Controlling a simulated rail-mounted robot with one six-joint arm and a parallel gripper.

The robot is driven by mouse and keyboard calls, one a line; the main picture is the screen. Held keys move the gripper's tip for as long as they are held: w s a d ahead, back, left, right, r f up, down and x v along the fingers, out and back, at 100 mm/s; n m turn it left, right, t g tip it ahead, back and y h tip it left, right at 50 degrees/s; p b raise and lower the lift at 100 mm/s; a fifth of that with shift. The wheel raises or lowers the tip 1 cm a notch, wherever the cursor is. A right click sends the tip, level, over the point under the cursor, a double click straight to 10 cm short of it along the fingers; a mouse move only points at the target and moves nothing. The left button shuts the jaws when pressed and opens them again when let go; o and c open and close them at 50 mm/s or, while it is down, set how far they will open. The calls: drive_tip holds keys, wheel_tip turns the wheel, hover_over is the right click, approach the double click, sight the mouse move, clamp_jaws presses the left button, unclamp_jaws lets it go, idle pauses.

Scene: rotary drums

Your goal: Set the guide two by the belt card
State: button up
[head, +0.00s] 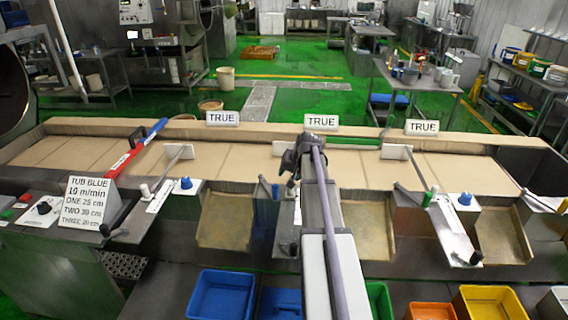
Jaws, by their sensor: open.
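The belt card (91,202) stands at the left; it reads TUB BLUE, 10 m/min, ONE 25 cm, TWO 30 or 39 cm (the digits are blurred), THREE 20 cm. My gripper (291,163) is over the belt's near side at the middle station, small and dark, with its jaws open. My arm covers most of guide two; a white plate edge (279,148) shows beside the gripper, and a pale scale strip (297,207) shows below. Guide one (174,162) and guide three (397,152) are white plates on rods, left and right. The tan belt (240,165) runs across.
Three TRUE signs, including the middle one (321,121), stand along the far belt edge. A red and blue bar (137,146) crosses the belt at left. Blue knobs (185,183) stand by the scales. Chutes (228,220) and coloured bins (225,294) lie nearer.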

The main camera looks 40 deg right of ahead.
drive_tip(key=w+d+f+n+b, duration=0.1)
drive_tip(key=f+n+b, duration=0.1)
drive_tip(key=f+b, duration=0.1)
drive_tip(key=w+d+f+n+b, duration=0.1)
drive_tip(key=w+f+n+b, duration=0.1)
drive_tip(key=f+b, duration=0.2)
drive_tip(key=w+d+f+n+g+h+b, duration=0.1)
drive_tip(key=f+n+b, duration=0.1)
drive_tip(key=f+b, duration=0.2)
drive_tip(key=shift+w+d+n+b, duration=0.3)
drive_tip(key=shift+d+b, duration=0.1)
drive_tip(key=shift+b, duration=0.2)
drive_tip(key=shift+r, duration=0.1)
clamp_jaws()
